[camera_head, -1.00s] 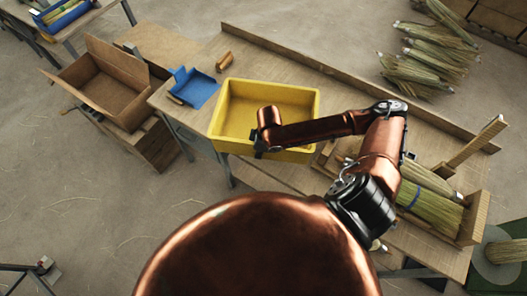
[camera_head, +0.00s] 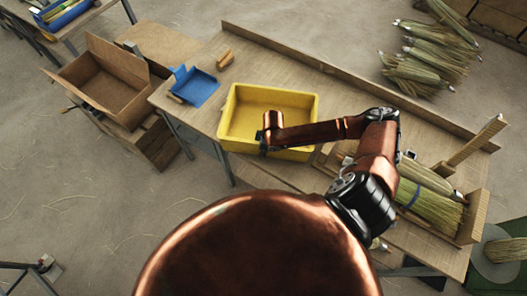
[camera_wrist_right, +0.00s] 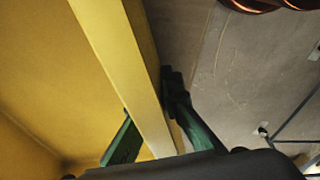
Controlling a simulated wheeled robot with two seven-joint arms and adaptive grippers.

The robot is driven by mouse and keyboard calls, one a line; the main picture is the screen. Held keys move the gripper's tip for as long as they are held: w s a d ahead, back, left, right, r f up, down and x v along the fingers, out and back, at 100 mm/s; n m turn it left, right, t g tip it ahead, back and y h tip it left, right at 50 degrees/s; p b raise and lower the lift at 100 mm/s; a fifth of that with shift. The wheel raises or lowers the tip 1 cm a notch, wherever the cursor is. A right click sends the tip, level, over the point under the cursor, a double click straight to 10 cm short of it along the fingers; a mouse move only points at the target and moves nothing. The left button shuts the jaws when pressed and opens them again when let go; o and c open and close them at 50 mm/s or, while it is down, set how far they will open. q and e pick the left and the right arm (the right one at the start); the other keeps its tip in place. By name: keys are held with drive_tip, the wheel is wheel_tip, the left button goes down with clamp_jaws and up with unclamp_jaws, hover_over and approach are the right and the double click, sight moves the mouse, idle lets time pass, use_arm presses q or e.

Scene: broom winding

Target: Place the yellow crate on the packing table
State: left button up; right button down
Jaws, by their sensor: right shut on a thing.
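The yellow crate (camera_head: 240,112) is open-topped and looks empty where its inside shows. In the head view it is over the packing table (camera_head: 205,111), at the table's near edge; I cannot tell whether it rests on the top. My right gripper (camera_head: 264,150) is shut on the crate's near wall. In the right wrist view, the fingers of the right gripper (camera_wrist_right: 150,135) sit on either side of the yellow crate's rim (camera_wrist_right: 118,60). My right arm covers part of the crate's right side. My left gripper is not in view.
A blue dustpan (camera_head: 194,86) and a small wooden brush (camera_head: 225,60) lie left of the crate. An open cardboard box (camera_head: 100,90) is at the left. A raised board (camera_head: 340,72) edges the table's back.

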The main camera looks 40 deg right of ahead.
drive_tip(key=shift+w+r, duration=0.1)
drive_tip(key=c, duration=2.6)
unclamp_jaws()
drive_tip(key=shift+f, duration=0.2)
drive_tip(key=o, duration=0.5)
drive_tip(key=r, duration=0.4)
drive_tip(key=s+r, duration=0.1)
drive_tip(key=r, duration=0.3)
drive_tip(key=d+r, duration=0.1)
drive_tip(key=r, duration=0.3)
drive_tip(key=shift+s+r, duration=0.1)
drive_tip(key=shift+s, duration=0.25)
